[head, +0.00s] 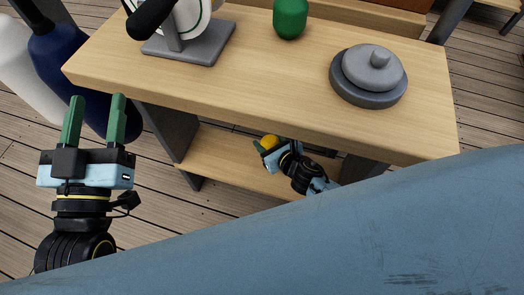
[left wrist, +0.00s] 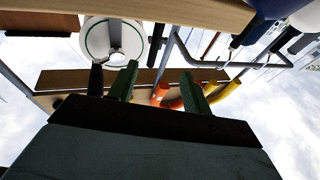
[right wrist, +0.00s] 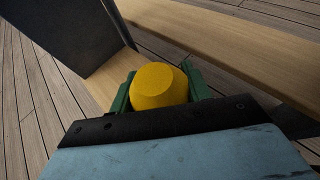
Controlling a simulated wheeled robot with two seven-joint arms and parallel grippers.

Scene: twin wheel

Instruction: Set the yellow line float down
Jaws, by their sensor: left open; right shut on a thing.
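The yellow line float (right wrist: 160,86) sits between the green fingers of my right gripper (right wrist: 163,92), which is shut on it. In the head view the float (head: 269,142) shows as a small yellow patch at my right gripper (head: 262,148), below the front edge of the table top and over the lower shelf. Whether the float touches the shelf cannot be told. My left gripper (head: 95,115) is open and empty, left of the table. It points up past the table's front left corner, and its green fingers also show in the left wrist view (left wrist: 157,85).
The wooden table top (head: 250,85) holds a grey lidded disc (head: 370,75), a green object (head: 290,18) and a grey-based device (head: 190,50). The lower shelf (head: 225,160) is mostly bare. Dark blue (head: 65,60) and white (head: 25,70) floats stand at left.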

